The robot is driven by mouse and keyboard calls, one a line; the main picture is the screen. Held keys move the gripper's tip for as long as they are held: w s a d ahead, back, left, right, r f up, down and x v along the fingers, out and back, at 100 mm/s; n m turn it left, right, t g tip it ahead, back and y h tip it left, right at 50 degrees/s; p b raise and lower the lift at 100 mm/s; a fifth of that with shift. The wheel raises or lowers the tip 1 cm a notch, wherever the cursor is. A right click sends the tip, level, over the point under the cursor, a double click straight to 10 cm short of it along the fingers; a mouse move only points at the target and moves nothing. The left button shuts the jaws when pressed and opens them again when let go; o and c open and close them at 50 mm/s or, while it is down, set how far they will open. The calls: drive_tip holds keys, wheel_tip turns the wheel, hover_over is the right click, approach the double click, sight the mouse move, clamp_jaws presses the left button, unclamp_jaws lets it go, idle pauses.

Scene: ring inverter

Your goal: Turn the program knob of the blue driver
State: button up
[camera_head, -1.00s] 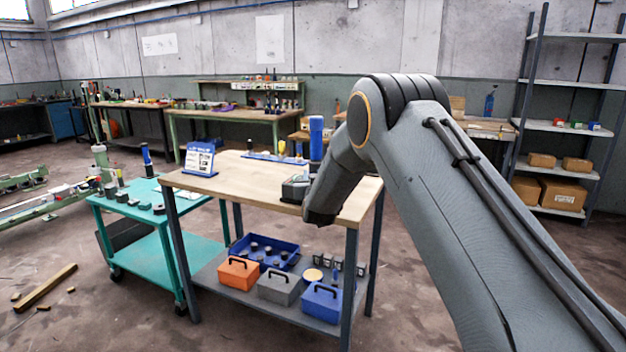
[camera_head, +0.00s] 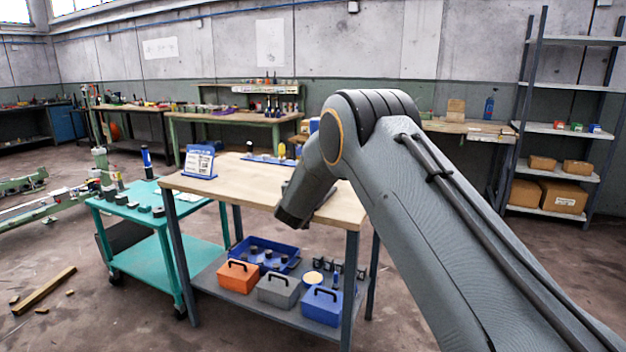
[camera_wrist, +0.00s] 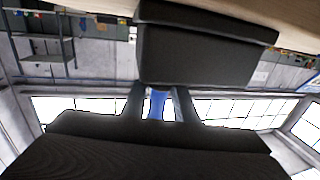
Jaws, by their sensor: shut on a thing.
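In the head view my forearm and wrist (camera_head: 296,212) reach over the right part of the wooden worktable (camera_head: 235,188) and hide most of what stands there. In the wrist view, which is upside down, the two fingers of my gripper (camera_wrist: 157,104) are closed on a narrow blue part that appears to belong to the blue driver (camera_wrist: 157,100). A dark box-shaped block (camera_wrist: 205,52) stands on the tabletop close by. I cannot make out the program knob.
A sign stand (camera_head: 200,161) is on the table's left side. The lower shelf holds orange, grey and blue toolboxes (camera_head: 322,305) and a blue bin (camera_head: 262,252). A teal cart (camera_head: 135,210) stands at the left. The tabletop's middle is clear.

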drive_tip(key=o, duration=0.9)
drive_tip(key=shift+o, duration=0.2)
drive_tip(key=shift+s, duration=0.15)
drive_tip(key=s+a, duration=0.1)
drive_tip(key=s, duration=0.6)
drive_tip(key=shift+s+b, duration=0.25)
drive_tip(key=shift+b, duration=0.1)
